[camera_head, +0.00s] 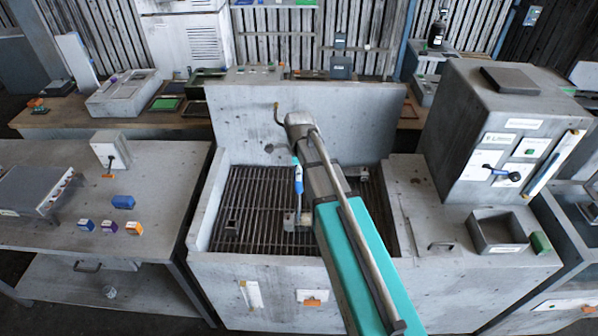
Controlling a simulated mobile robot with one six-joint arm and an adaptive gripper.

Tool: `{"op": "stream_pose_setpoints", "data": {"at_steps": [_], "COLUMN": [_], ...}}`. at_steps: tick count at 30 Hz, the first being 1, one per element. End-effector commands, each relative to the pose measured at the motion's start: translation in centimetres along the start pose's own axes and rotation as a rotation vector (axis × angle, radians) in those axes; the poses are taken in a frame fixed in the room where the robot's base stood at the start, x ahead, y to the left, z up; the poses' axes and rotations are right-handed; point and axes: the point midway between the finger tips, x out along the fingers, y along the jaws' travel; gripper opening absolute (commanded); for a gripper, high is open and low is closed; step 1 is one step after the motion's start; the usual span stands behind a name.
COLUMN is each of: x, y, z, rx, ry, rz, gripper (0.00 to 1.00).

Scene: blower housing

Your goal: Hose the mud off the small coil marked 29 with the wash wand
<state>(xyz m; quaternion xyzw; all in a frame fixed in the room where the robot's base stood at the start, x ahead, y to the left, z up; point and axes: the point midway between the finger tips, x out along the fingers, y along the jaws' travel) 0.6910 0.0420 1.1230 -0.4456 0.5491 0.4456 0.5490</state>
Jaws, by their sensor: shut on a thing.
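My arm reaches over the wash bay, and my gripper (295,150) is at its far end, mostly hidden by the arm. It is shut on the wash wand (298,180), a slim blue and white tool that hangs nearly upright over the grate. Small grey pieces (290,221) lie on the grate below the wand's lower end. One may be the small coil, but no number 29 can be read and mud cannot be told. No water spray shows.
A control cabinet (500,110) and grey bin (495,235) stand right. The left bench (60,245) holds small coloured blocks (123,202).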

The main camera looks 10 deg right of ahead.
Motion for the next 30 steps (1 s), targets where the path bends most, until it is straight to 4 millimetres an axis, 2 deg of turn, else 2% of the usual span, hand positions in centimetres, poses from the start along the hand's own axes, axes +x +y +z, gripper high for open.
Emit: {"op": "stream_pose_setpoints", "data": {"at_steps": [21,30], "x": [0.0,0.0], "y": [0.0,0.0], "z": [-2.6,-2.8], "rx": [0.001,0.0], "ry": [0.0,0.0], "rz": [0.0,0.0], "gripper": [0.0,0.0]}}
